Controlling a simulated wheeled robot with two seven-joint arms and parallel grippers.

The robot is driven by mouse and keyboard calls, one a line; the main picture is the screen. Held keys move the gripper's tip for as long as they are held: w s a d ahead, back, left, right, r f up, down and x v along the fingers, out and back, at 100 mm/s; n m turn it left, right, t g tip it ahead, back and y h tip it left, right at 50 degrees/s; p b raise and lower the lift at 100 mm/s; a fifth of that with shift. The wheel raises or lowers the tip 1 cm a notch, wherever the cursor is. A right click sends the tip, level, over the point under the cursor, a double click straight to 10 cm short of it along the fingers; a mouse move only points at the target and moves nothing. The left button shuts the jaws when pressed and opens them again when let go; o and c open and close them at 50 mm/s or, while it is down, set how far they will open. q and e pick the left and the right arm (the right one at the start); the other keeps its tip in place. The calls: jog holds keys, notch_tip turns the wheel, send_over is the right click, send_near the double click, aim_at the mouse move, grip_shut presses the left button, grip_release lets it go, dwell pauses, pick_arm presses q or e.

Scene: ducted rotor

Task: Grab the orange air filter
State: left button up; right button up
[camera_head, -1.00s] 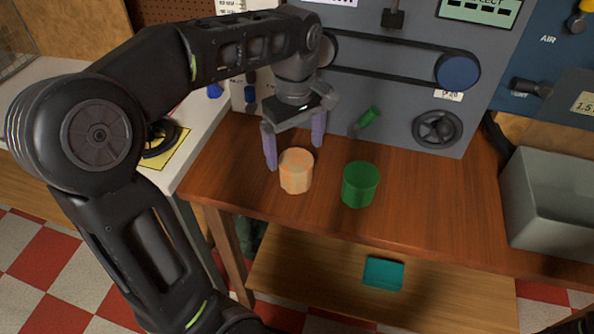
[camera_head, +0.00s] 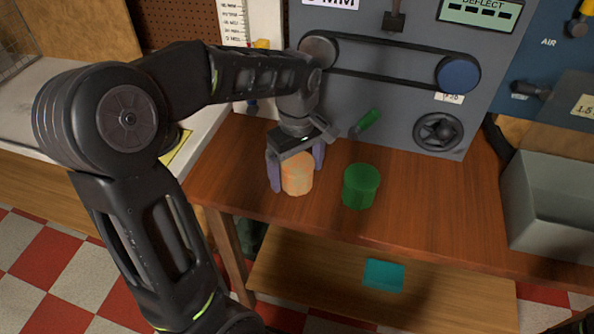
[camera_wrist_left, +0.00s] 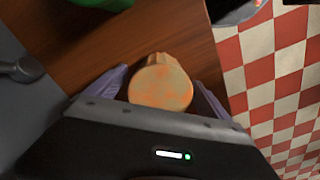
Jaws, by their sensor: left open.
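The orange air filter (camera_head: 298,174) is a pale orange ribbed cylinder standing upright on the wooden table near its front left edge. In the left wrist view its round mottled top (camera_wrist_left: 161,88) faces the camera. My left gripper (camera_head: 298,178) is lowered around it, with one purple finger on each side of the filter. The jaws are open; in the left wrist view the fingers (camera_wrist_left: 160,90) show gaps to the filter. My right gripper is not in view.
A green cylinder (camera_head: 361,187) stands on the table just right of the filter. A grey machine panel (camera_head: 400,105) with belt and handwheel rises behind. A grey bin (camera_head: 550,210) is at the right. A teal block (camera_head: 383,274) lies on the lower shelf (camera_head: 330,290).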

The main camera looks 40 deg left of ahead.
aim_at(297, 162)
pick_arm(q)
jog(key=shift+f, duration=0.4)
jog(key=c, duration=1.5)
jog(key=shift+c, duration=0.2)
notch_tip(297, 162, up, 10)
jog(key=shift+r, duration=0.1)
dwell(0.5)
